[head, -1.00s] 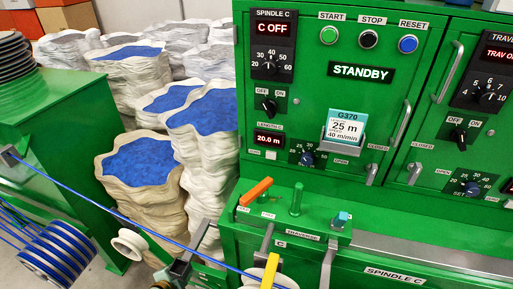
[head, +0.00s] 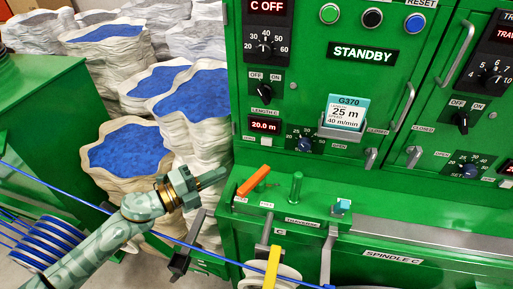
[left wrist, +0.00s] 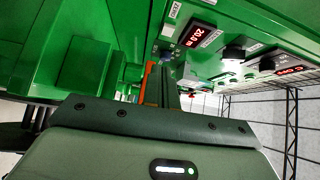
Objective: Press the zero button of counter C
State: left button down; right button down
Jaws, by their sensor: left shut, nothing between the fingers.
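Counter C, labelled LENGTH C, has a red display (head: 264,126) reading 20.0 m on the green cabinet. My left gripper (head: 222,175) is shut and empty, apart from the panel in the picture, below and left of the counter. Its fingers (left wrist: 163,88) point toward the panel in the left wrist view. My right gripper is out of view.
An orange lever (head: 253,181) and a green post (head: 296,186) stand on the ledge close right of my left gripper. A blue cable (head: 170,238) runs below my forearm. Stacks with blue tops (head: 130,152) stand behind it. A knob (head: 263,88) sits above the counter.

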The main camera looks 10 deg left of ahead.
pick_arm(q)
jog(key=shift+s+d+r+m+h, duration=0.3)
jog(key=shift+d+r+m, duration=0.1)
jog(key=shift+r, duration=0.05)
send_near(270, 143)
jog(key=d, duration=0.4)
jog(key=shift+w, duration=2.05)
